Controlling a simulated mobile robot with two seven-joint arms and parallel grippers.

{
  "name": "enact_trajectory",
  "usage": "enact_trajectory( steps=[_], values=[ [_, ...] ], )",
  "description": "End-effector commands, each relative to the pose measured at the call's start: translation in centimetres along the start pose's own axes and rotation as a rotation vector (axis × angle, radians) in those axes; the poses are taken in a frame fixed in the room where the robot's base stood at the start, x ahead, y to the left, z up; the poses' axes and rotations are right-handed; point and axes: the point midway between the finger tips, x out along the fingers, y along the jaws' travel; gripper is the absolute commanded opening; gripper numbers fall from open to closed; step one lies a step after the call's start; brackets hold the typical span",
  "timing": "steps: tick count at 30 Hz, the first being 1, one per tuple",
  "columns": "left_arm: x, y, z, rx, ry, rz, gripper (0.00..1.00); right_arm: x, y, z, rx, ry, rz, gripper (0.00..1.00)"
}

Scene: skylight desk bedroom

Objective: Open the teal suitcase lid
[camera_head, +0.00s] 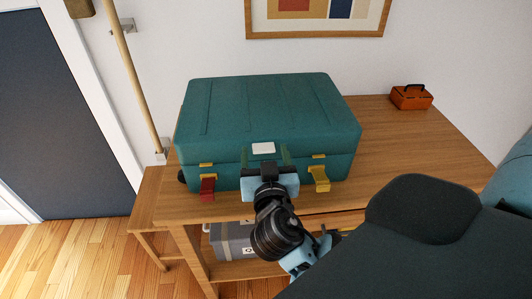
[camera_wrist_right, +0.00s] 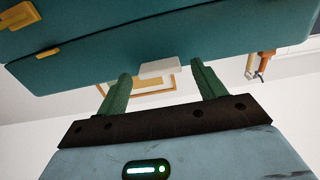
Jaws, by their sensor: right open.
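The teal suitcase (camera_head: 210,130) lies flat on the wooden desk, and its lid (camera_head: 260,95) is down. A red latch (camera_head: 207,187) and a yellow latch (camera_head: 320,180) hang down and outward on its front. A white tab (camera_head: 263,148) sits at the middle of the lid's front edge. My right gripper (camera_head: 268,157) is at the suitcase front, its open green fingers on either side of the tab. In the right wrist view the tab (camera_wrist_right: 159,68) shows between the spread fingertips of the gripper (camera_wrist_right: 160,76); contact cannot be told. My left gripper is out of view.
The desk (camera_head: 400,145) has free room right of the suitcase. A small orange box (camera_head: 411,97) with a dark handle stands at its back right. A framed picture (camera_head: 318,36) hangs behind. A grey box (camera_head: 232,240) sits on the shelf below.

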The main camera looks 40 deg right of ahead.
Motion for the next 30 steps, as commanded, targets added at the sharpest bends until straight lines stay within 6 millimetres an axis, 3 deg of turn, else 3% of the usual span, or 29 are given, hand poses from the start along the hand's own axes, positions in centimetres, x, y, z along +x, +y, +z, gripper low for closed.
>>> enact_trajectory(
  steps=[8, 22, 30],
  values=[
    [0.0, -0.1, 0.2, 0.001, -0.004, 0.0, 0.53, 0.1, 0.0, 0.1, 0.0, -0.001, 0.0, 0.69],
    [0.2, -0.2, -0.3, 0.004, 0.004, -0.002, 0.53, 0.1, 0.0, 0.1, -0.001, -0.001, 0.001, 0.08],
    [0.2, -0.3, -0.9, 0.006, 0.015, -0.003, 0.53, 0.6, -0.3, -0.6, 0.0, 0.0, 0.002, 0.06]
  ],
)
